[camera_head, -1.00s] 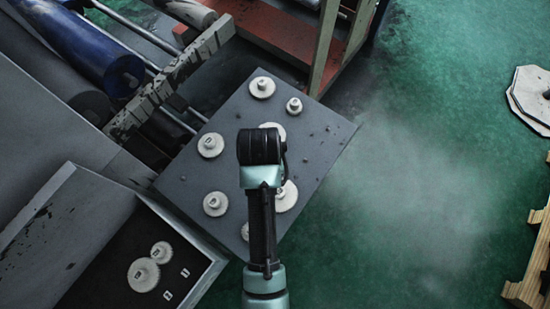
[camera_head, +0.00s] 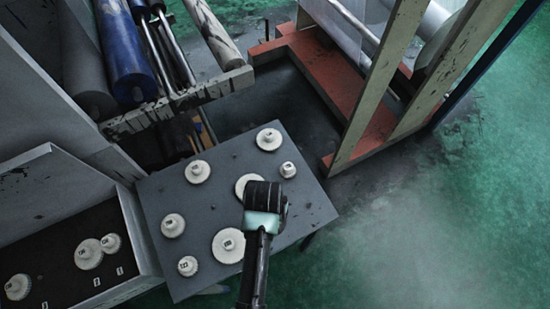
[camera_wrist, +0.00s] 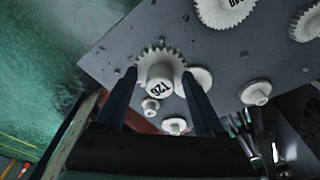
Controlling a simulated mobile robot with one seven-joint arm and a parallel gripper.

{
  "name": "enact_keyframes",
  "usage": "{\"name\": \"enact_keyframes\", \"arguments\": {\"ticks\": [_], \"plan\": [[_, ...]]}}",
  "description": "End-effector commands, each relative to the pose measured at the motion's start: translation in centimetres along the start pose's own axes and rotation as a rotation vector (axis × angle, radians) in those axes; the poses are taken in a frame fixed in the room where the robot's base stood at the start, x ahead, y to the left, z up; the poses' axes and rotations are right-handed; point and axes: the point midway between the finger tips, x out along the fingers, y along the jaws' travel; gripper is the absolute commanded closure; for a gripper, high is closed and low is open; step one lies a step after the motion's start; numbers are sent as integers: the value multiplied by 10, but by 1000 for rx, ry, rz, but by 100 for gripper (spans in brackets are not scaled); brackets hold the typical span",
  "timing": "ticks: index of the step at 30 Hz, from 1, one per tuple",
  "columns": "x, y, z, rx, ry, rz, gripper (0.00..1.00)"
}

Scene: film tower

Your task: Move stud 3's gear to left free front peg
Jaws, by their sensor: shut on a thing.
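My gripper (camera_wrist: 160,98) is shut on a white toothed gear (camera_wrist: 160,72), with one dark finger on each side of its hub. The hub carries a dark printed number. In the head view my wrist covers this gear. The grey plate (camera_head: 295,225) lies beyond and bears several white gears. One gear (camera_head: 243,185) shows partly beside my wrist; it sits partly behind the held gear in the wrist view (camera_wrist: 201,77). I cannot tell which stud is 3.
An open grey case (camera_head: 125,225) with several gears stands left of the plate. Rollers (camera_head: 122,50) and a worn bar (camera_head: 180,103) lie behind it. A red-and-cream frame (camera_head: 372,100) stands back right. Green floor (camera_head: 440,230) is clear at right.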

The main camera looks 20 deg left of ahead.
Motion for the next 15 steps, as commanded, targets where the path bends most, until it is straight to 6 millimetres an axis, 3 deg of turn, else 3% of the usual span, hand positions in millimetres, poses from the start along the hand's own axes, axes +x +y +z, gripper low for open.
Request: {"name": "enact_keyframes", "arguments": {"ticks": [15], "plan": [[50,0,8,0,0,0,86]]}}
